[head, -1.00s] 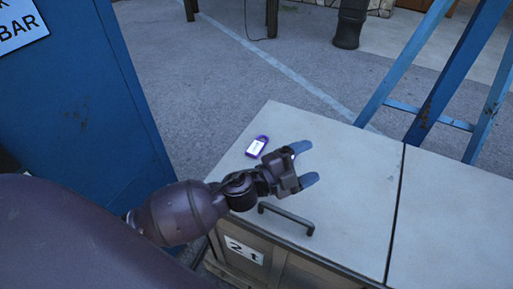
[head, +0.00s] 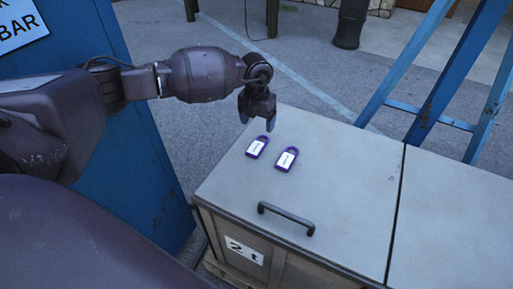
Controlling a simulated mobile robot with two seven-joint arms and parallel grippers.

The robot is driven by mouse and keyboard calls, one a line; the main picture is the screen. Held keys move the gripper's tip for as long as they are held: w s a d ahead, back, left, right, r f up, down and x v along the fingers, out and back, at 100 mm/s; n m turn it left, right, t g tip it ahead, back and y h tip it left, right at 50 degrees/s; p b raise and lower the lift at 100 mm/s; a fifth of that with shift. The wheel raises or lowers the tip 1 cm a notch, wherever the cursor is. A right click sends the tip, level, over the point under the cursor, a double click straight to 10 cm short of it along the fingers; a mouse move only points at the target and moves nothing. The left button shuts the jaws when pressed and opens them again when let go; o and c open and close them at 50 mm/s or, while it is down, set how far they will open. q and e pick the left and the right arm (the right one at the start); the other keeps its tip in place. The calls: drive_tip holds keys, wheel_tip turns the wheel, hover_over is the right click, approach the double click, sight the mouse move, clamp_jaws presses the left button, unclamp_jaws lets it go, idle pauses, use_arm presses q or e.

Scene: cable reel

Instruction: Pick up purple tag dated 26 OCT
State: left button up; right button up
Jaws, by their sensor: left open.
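Two purple tags with white labels lie flat and apart on the light grey top of a cabinet (head: 340,190). The left tag (head: 257,147) is nearer my gripper. The right tag (head: 287,159) lies a little to its right and nearer me. The print on both labels is too small to read, so I cannot tell which is dated 26 OCT. My left gripper (head: 257,124) is open and empty, pointing down just above and behind the left tag, at the cabinet's far left corner. My right gripper is not in view.
A dark handle (head: 286,218) stands up from the cabinet top in front of the tags. A blue cabinet (head: 150,180) stands at the left. Blue slanted frame bars (head: 437,85) rise behind the right. The top right of the tags is clear.

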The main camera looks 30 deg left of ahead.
use_arm(q)
drive_tip(key=b, duration=0.1)
hover_over(257, 146)
drive_tip(key=f, duration=0.5)
drive_tip(key=shift+a, duration=0.25)
drive_tip(key=shift+f, duration=0.4)
drive_tip(key=f+b, duration=0.1)
drive_tip(key=f, duration=0.3)
drive_tip(key=shift+d+f, duration=0.2)
drive_tip(key=shift+f, duration=0.2)
drive_tip(key=shift+r, duration=0.1)
drive_tip(key=shift+c, duration=0.4)
drive_tip(key=c, duration=0.9)
